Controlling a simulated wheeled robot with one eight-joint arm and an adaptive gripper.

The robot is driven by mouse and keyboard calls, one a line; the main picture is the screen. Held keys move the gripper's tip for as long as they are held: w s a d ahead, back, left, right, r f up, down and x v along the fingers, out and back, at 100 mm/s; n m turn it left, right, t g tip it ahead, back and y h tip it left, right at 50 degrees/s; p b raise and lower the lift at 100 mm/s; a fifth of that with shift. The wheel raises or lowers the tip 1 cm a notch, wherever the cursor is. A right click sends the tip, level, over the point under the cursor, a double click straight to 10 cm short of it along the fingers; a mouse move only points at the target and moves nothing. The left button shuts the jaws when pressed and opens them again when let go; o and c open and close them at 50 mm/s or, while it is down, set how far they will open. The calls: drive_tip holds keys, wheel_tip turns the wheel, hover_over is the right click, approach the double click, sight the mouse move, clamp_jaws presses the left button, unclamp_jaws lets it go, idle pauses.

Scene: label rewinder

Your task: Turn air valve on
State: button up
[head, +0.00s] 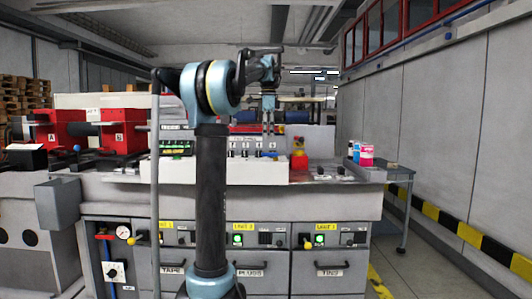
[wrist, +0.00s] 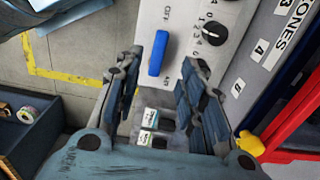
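A red handle (head: 105,237) sits beside a round pressure gauge (head: 123,232) on the lower left cabinet front; it looks like an air valve, but its on or off position is too small to tell. My gripper (head: 268,100) is raised above the machine's control panel, well up and right of that handle. In the wrist view my gripper (wrist: 162,62) is open, with its two fingers apart and nothing held. A blue lever (wrist: 158,53) on a white panel shows beyond and between the fingertips, with small lettering near its ends. I cannot tell whether it is touched.
A black knob (wrist: 210,33) with numbers is right of the blue lever. A white control panel (head: 215,172) spans the bench. A grey bin (head: 59,203) juts out left of the gauge. A grey cart (head: 398,172) stands at right, with free floor (head: 420,262) beside it.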

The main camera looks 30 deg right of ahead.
wheel_tip(320, 180, down, 8)
drive_tip(key=shift+r, duration=0.15)
idle(0.4)
clamp_jaws()
